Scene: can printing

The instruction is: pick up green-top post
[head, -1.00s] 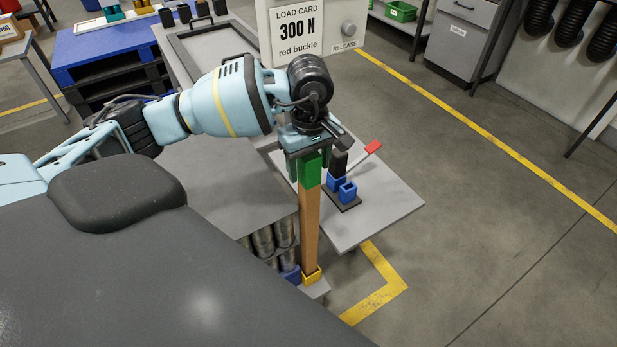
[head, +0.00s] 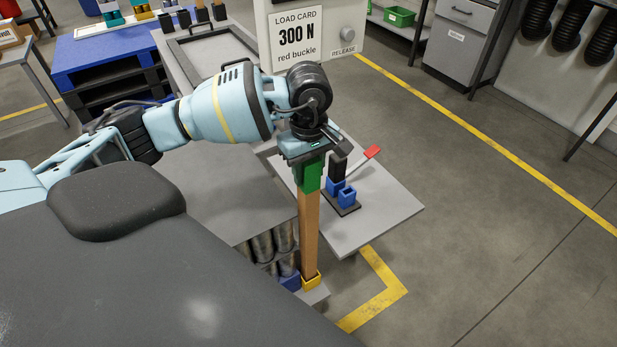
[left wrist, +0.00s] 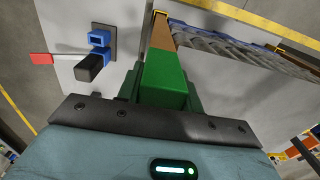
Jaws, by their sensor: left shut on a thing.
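The green-top post (head: 308,225) is a tall wooden post with a green top, standing upright with its foot in a yellow socket (head: 312,281). My left gripper (head: 308,172) is above it, pointing down, and its jaws are shut on the green top. In the left wrist view the green top (left wrist: 165,80) sits between the fingers, and the wooden part runs away toward the yellow socket. My right gripper is in neither view.
A grey plate (head: 385,210) beside the post carries blue blocks (head: 347,193) and a red-ended lever (head: 372,152). Several metal cans (head: 264,245) stand left of the post. A load card panel (head: 300,38) rises behind my arm. Open floor lies to the right.

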